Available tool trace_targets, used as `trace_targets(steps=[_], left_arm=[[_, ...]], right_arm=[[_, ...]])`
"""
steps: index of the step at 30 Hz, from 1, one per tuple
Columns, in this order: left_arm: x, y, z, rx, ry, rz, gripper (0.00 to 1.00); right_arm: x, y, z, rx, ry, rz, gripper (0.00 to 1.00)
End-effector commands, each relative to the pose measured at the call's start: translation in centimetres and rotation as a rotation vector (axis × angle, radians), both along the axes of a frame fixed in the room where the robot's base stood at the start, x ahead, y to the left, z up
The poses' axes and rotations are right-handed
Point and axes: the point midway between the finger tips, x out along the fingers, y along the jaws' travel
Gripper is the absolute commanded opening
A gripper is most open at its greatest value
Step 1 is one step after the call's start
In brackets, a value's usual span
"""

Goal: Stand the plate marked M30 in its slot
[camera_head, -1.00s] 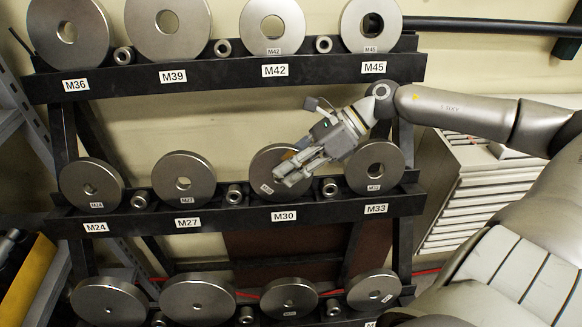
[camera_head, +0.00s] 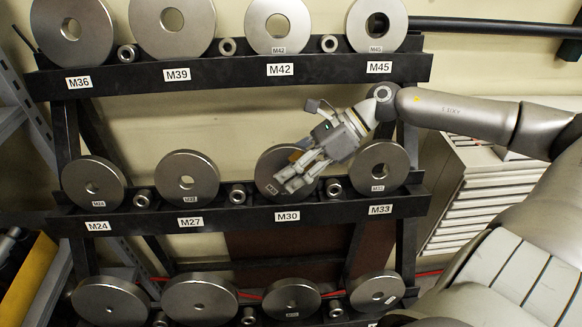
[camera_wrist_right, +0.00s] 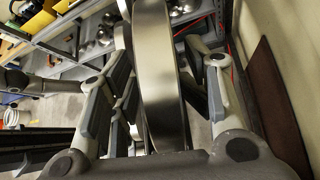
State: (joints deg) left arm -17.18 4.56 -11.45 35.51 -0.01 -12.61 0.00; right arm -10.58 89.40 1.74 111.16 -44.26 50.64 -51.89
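The grey steel plate (camera_head: 268,165) marked M30 stands upright in the middle row of the rack, above the M30 label (camera_head: 287,216). My right gripper (camera_head: 290,182) is in front of this plate and hides part of its face and right side. In the right wrist view the plate (camera_wrist_right: 158,75) shows edge-on between the spread fingers of my right gripper (camera_wrist_right: 160,95). Gaps show between the finger pads and the plate, so the gripper is open around it. Whether the plate is fully seated is hard to tell. My left gripper is not in view.
The black rack rail (camera_head: 250,222) also carries the M24 plate (camera_head: 92,183), M27 plate (camera_head: 185,180) and M33 plate (camera_head: 380,168). Short spacers (camera_head: 237,194) stand between the plates. Larger plates fill the upper row, others the lower row. A white drawer cabinet (camera_head: 480,200) stands at right.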

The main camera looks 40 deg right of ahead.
Motion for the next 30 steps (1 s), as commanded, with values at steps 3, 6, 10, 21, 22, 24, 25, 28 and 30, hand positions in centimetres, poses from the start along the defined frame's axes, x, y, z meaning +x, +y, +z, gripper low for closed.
trace_targets(steps=[3, 6, 10, 21, 22, 24, 25, 28, 30], left_arm=[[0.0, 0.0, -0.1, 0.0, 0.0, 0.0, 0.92], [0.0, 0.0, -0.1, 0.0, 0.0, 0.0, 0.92], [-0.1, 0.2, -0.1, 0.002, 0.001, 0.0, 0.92], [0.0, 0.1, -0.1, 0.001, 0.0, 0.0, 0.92], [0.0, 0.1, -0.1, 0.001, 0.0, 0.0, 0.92], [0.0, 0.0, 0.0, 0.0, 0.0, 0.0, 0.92], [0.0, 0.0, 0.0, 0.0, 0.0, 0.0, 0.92], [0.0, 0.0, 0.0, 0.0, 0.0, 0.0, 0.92], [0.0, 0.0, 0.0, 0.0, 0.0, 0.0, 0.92]], right_arm=[[-0.4, 0.0, -0.8, -0.006, 0.018, 0.007, 0.43], [-0.4, 0.0, -0.8, -0.006, 0.018, 0.007, 0.43], [-0.6, -0.1, -1.3, -0.01, 0.028, 0.009, 0.43], [-0.9, -0.7, 0.2, 0.006, 0.019, 0.023, 0.43], [-1.0, -1.0, 0.4, 0.005, 0.017, 0.021, 0.43], [-1.1, -1.6, 0.7, 0.003, 0.016, 0.013, 0.43], [-1.1, -1.9, 0.8, 0.001, 0.017, 0.008, 0.43], [-1.4, -3.0, 1.7, -0.005, 0.017, 0.0, 0.43], [-1.7, -3.8, 2.4, -0.005, 0.013, 0.0, 0.43]])
